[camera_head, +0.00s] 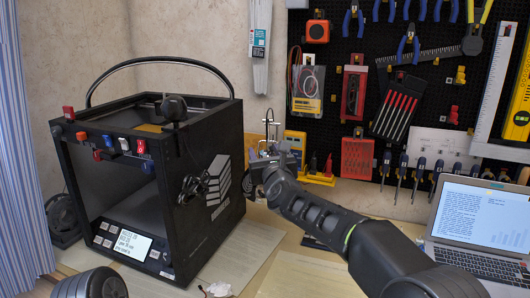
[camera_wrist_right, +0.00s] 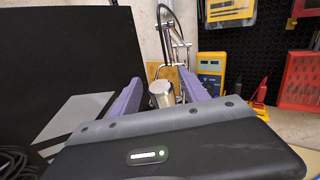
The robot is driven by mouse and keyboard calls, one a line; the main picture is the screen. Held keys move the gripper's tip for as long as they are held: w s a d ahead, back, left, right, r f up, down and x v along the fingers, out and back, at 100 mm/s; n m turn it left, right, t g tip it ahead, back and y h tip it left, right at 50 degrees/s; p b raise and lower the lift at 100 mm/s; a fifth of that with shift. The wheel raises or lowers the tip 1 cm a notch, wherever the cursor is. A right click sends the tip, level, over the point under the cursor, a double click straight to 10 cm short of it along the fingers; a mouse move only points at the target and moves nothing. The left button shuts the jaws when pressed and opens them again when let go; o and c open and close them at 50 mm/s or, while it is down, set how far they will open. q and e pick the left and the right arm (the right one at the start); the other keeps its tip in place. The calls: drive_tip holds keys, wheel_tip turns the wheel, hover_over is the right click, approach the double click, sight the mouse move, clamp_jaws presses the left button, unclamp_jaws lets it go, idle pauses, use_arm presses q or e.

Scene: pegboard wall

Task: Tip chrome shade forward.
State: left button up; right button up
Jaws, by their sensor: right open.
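The chrome shade (camera_wrist_right: 162,94) is a small silver cylinder in the right wrist view. It sits between the two purple fingers of my right gripper (camera_wrist_right: 160,90), with a gap visible at the sides; I cannot tell whether either finger touches it. The lamp's thin metal arm (camera_wrist_right: 180,45) rises behind the shade. In the head view my right gripper (camera_head: 270,160) is beside the right side of the black printer, in front of the lamp arm (camera_head: 269,125). There the gripper hides the shade. My left gripper is not in view.
The black 3D printer (camera_head: 205,215) stands close left of the right gripper. A yellow multimeter (camera_head: 294,143) is behind and to the right. A pegboard (camera_head: 400,85) with tools covers the back wall. A laptop (camera_head: 478,228) stands on the right.

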clamp_jaws()
idle(0.5)
idle(0.8)
